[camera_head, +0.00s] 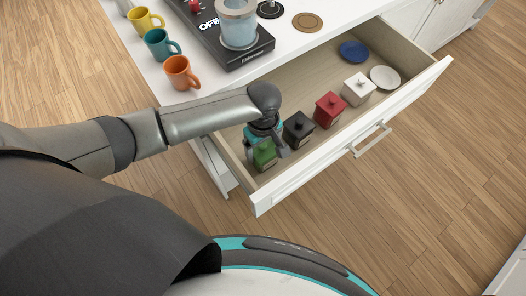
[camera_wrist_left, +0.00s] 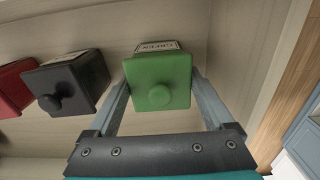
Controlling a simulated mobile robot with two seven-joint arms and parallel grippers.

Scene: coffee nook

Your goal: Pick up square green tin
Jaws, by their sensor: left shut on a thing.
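The square green tin (camera_head: 264,154) is in the open drawer at its left end, beside the black tin. In the left wrist view the green tin (camera_wrist_left: 158,82) sits between the two fingers, with its round knob facing the camera and a pale label on its far side. My left gripper (camera_head: 266,141) reaches down into the drawer and is shut on the green tin. The left gripper (camera_wrist_left: 160,100) has a finger on each side of the tin. I cannot tell whether the tin is clear of the drawer floor. My right gripper is not in view.
The black tin (camera_head: 298,129), red tin (camera_head: 329,109) and white tin (camera_head: 358,89) stand along the drawer (camera_head: 281,92). A blue plate (camera_head: 354,51) and white plate (camera_head: 385,77) lie at its right end. Mugs (camera_head: 180,73) and a coffee machine (camera_head: 238,25) stand on the counter.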

